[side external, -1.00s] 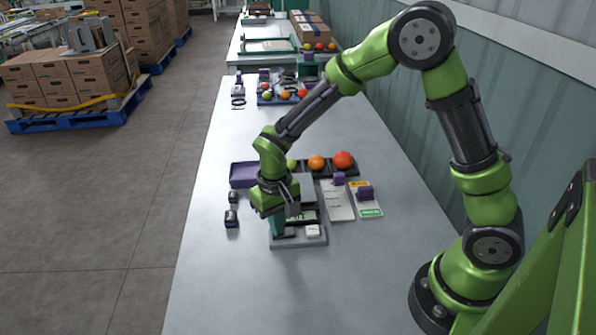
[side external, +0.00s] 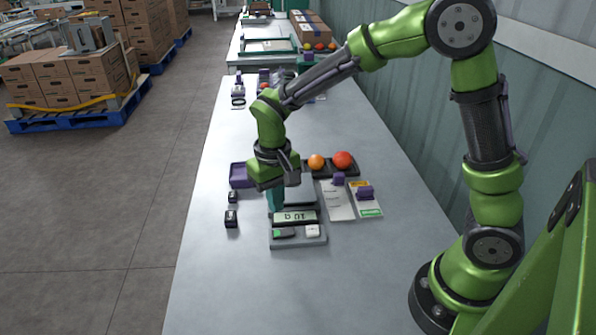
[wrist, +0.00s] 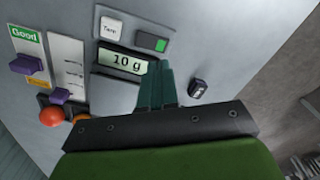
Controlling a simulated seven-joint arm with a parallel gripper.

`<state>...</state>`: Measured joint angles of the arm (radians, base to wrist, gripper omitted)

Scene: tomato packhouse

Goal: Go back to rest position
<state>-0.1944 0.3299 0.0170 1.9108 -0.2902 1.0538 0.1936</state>
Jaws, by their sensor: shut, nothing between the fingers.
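My gripper (side external: 275,200) is shut and empty, above the left side of the scale. In the wrist view its dark green fingers (wrist: 158,85) are pressed together beside the scale's display. The grey scale (side external: 300,240) stands on the table. Its display (side external: 296,217) reads 10 g, also legible in the wrist view (wrist: 122,62). Below the display are a button with a green mark and a white button (side external: 312,231). The gripper hides part of the scale's upper left side.
Behind the scale, a dark tray (side external: 352,172) holds orange and red tomatoes. A purple tray (side external: 239,176) is to the left. Two cards with purple sliders lie right of the scale. Two small dark weights (side external: 231,218) stand left of it. The table's near part is clear.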

